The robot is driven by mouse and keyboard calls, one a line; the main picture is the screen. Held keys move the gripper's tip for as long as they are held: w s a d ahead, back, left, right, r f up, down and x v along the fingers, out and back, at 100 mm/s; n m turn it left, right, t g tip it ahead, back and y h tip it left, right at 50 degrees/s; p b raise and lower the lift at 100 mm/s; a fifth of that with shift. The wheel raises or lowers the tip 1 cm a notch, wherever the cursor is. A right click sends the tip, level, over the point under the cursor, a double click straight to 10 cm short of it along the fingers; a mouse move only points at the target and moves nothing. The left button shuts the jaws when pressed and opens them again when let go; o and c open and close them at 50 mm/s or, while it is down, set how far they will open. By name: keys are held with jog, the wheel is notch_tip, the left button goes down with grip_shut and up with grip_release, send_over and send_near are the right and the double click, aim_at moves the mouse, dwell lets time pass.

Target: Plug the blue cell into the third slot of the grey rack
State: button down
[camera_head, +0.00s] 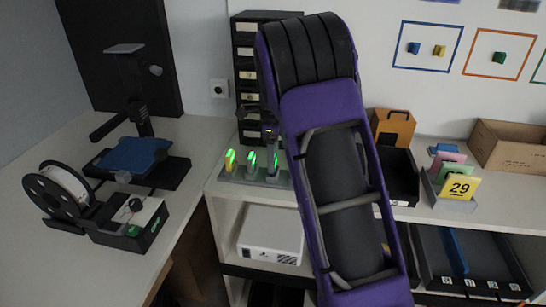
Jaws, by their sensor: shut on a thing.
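The grey rack (245,174) stands on the white shelf top left of my arm. A yellow cell (230,163) stands upright in its left part, and a greyish cell (251,164) stands in the middle. My gripper (272,151), partly behind my large purple arm, points down at the rack's right part, the third position. It is shut on what appears to be the blue cell, mostly hidden by the fingers and hard to make out. Green lights show at all three positions. I cannot tell how deep the held cell sits.
A black drawer tower (246,65) stands behind the rack. Right of my arm are an orange box (393,126), a black bin (402,176), numbered cards (459,187) and a cardboard box (512,148). A spool machine (130,222) occupies the left table.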

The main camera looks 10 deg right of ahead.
jog(key=shift+f, duration=0.1)
jog(key=shift+c, duration=0.9)
grip_release()
